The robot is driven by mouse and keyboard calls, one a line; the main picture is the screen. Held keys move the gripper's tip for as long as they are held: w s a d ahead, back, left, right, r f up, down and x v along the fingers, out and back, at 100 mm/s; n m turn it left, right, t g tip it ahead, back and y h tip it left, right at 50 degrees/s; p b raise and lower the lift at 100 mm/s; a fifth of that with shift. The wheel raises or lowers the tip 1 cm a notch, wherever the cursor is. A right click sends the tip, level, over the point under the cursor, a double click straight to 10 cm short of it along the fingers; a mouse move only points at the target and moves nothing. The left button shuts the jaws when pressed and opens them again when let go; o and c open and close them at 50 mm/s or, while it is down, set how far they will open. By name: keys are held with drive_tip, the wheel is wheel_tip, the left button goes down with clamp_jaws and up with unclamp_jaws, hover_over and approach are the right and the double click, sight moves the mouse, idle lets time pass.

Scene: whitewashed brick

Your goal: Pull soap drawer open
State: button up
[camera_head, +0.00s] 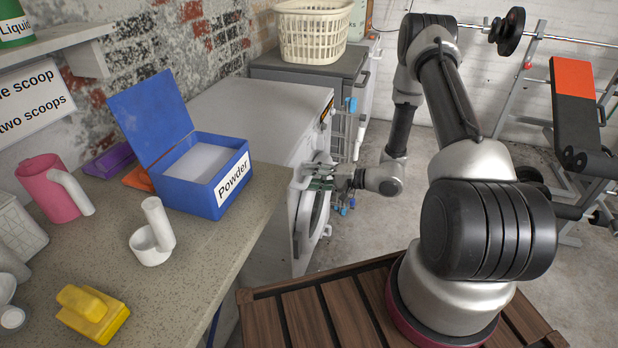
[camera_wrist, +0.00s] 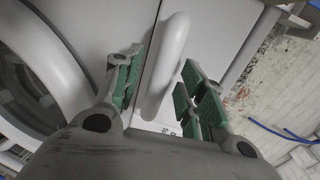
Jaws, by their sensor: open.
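A white washing machine (camera_head: 262,108) stands beyond the counter, its front facing right. My gripper (camera_head: 322,178) is at its front, near the upper edge of the round door (camera_head: 312,222). In the wrist view, a white bar handle (camera_wrist: 168,62) on the white front lies between the two green-padded fingers of my gripper (camera_wrist: 160,82). The fingers are open, one on each side of the handle, with gaps visible. The handle appears to belong to the soap drawer; the drawer's body is hard to make out, and I cannot tell how far it is out.
A rack with coloured items (camera_head: 348,130) stands close behind my gripper. Gym equipment (camera_head: 572,95) is at right.

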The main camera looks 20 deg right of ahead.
drive_tip(key=shift+w+a+f, duration=0.1)
drive_tip(key=shift+w+a, duration=0.25)
drive_tip(key=shift+a, duration=0.2)
drive_tip(key=shift+c, duration=0.2)
clamp_jaws()
drive_tip(key=shift+s+d, duration=0.1)
drive_tip(key=f+v, duration=0.2)
drive_tip(key=v, duration=0.8)
drive_tip(key=f+v, duration=0.2)
drive_tip(key=v, duration=0.8)
drive_tip(key=shift+s+d, duration=0.35)
drive_tip(key=shift+d, duration=0.3)
drive_tip(key=shift+o, duration=0.2)
unclamp_jaws()
